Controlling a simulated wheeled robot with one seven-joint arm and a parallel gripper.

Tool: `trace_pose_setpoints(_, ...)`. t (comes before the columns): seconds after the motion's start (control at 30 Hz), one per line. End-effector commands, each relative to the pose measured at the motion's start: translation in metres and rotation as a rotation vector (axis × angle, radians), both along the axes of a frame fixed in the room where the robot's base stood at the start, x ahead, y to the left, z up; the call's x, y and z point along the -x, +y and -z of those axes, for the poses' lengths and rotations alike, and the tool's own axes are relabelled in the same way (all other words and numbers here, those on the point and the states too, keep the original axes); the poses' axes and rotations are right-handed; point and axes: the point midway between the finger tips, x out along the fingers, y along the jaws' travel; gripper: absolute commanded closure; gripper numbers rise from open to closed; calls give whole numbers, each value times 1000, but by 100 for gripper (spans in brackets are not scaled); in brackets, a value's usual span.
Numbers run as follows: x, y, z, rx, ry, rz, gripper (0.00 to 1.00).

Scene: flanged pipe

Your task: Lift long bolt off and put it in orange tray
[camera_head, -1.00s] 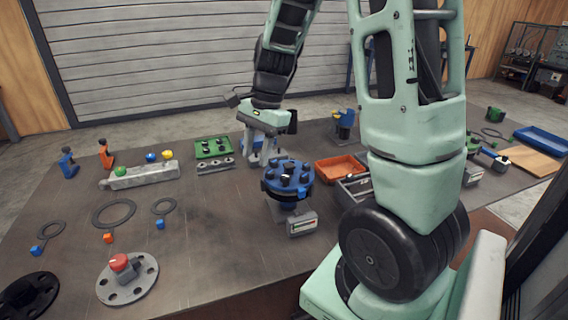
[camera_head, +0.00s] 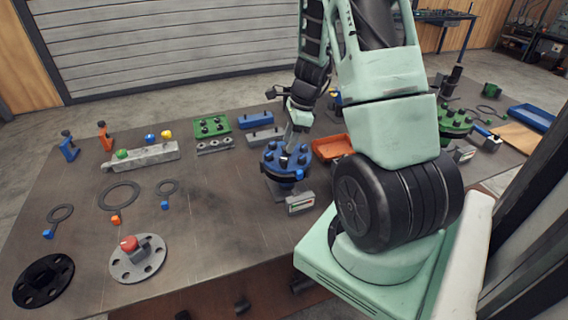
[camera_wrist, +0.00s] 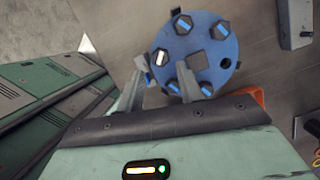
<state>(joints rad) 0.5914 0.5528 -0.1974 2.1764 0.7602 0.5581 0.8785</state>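The blue flange (camera_head: 287,160) stands on the table with several bolts around its top. In the wrist view the flange (camera_wrist: 215,47) shows mostly blue-marked bolt heads, one white-marked bolt head (camera_wrist: 161,57), a grey square centre and one dark empty hole. I cannot tell by length which is the long bolt. My gripper (camera_head: 292,142) is low over the flange. In the wrist view my gripper (camera_wrist: 163,85) has its fingers apart, one at the flange's edge and one over its near bolts; nothing shows held. The orange tray (camera_head: 327,149) is right of the flange, partly behind my arm.
A small grey box with a display (camera_head: 300,203) sits in front of the flange. A green block with black bolts (camera_head: 211,127) and a blue block (camera_head: 256,118) lie behind it to the left. Rings and two discs lie at left, with clear table between.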

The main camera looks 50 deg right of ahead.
Motion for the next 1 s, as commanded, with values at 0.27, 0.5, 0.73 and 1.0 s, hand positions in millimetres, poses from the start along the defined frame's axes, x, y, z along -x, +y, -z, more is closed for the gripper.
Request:
trace_pose_setpoints(0.27, -2, 4, 19, -4, 3, 1, 64)
trace_pose_setpoints(0.5, -7, 9, 50, -3, 2, 0, 64)
trace_pose_setpoints(0.73, -9, 10, 57, -1, -1, -1, 64)
trace_pose_setpoints(1.0, -9, 10, 57, -1, -1, -1, 100)
